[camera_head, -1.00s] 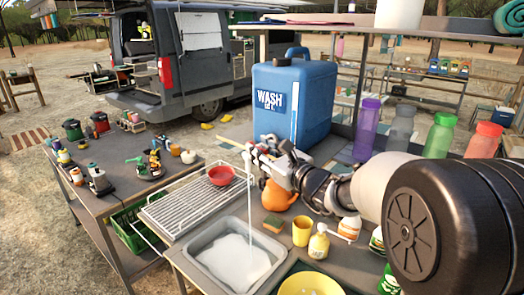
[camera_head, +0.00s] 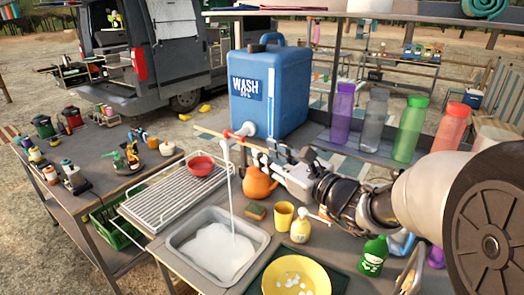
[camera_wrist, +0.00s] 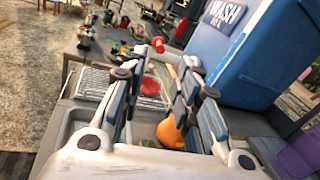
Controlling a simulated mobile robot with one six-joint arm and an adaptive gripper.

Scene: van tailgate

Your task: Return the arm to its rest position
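My arm reaches in from the right in the head view. My gripper (camera_head: 262,150) hangs just right of and in front of the blue wash jug's tap (camera_head: 243,131). In the wrist view my gripper's two fingers (camera_wrist: 157,82) stand wide apart with nothing held between them. The red tap handle (camera_wrist: 158,45) shows beyond the fingertips, apart from them. The blue jug (camera_head: 290,100) stands upright on the shelf, and a stream of water (camera_head: 229,190) falls from its tap into the grey basin (camera_head: 180,243).
An orange kettle (camera_head: 259,184) stands close below my gripper. A yellow cup (camera_head: 284,215), a soap bottle (camera_head: 301,228), a green bottle (camera_head: 372,256) and a yellow bowl (camera_head: 270,280) stand nearby. A wire rack (camera_head: 150,205) holds a red bowl (camera_head: 200,166). Several coloured bottles (camera_head: 411,128) line the shelf.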

